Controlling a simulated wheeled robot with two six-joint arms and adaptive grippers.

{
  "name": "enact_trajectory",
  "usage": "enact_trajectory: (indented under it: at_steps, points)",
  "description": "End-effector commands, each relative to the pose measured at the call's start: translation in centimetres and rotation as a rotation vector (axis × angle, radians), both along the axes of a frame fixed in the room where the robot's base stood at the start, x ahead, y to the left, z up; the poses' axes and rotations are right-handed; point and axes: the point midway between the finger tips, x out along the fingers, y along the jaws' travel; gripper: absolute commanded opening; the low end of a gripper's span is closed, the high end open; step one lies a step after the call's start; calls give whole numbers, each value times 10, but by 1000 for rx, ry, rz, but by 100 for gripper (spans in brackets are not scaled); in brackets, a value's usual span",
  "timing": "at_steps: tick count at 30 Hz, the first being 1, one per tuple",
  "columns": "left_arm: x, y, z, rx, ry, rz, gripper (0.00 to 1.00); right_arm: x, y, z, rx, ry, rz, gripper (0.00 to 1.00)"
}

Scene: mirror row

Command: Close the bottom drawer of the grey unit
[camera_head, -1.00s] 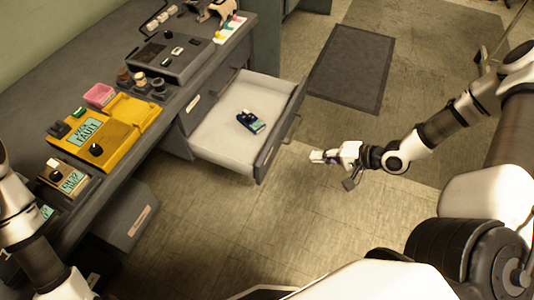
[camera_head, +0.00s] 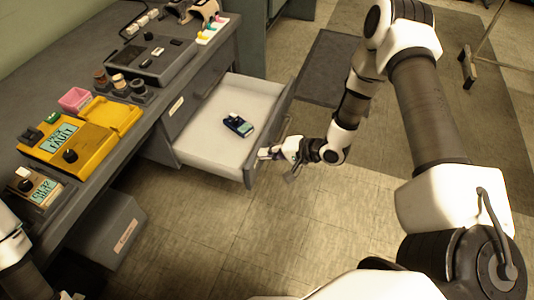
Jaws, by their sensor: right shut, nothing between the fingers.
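The grey unit (camera_head: 209,70) stands along the wall at the left, under a dark worktop. A wide drawer (camera_head: 205,150) low in its front is pulled well out, with a pale interior and a dark front panel. A small dark blue device with a light screen (camera_head: 238,125) lies inside. My right gripper (camera_head: 268,153) is shut and empty, at the outer side of the drawer front near its lower corner. I cannot tell whether it touches the panel. My left arm shows at the lower left edge; its gripper is out of view.
A yellow tester (camera_head: 75,150), a pink box (camera_head: 75,99) and a dark instrument (camera_head: 150,62) stand on the worktop. A grey box-like front with a label (camera_head: 112,235) juts out at lower left. A dark mat (camera_head: 325,68) lies beyond the drawer. The near floor is clear.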

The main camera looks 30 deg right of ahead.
Motion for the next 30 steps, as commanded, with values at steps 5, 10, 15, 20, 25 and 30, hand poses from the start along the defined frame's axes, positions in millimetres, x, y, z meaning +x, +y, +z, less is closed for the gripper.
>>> enact_trajectory:
  at_steps: [5,10,15,20,25,30]
  points:
    - [0,0,0,0,0,0,83,0,0,0,0,0,0,0]
    - [0,0,-2,0,0,0,83,3,3,-1,-1,-1,2,0]
    - [0,0,-11,0,0,0,83,15,14,-2,-3,-2,4,0]
    - [0,0,-23,0,0,0,83,38,34,-4,-3,-3,6,0]
    - [0,0,-32,0,0,0,83,70,61,-2,-4,-5,7,0]
    - [0,0,-34,0,0,0,83,103,89,-1,-3,-4,5,0]
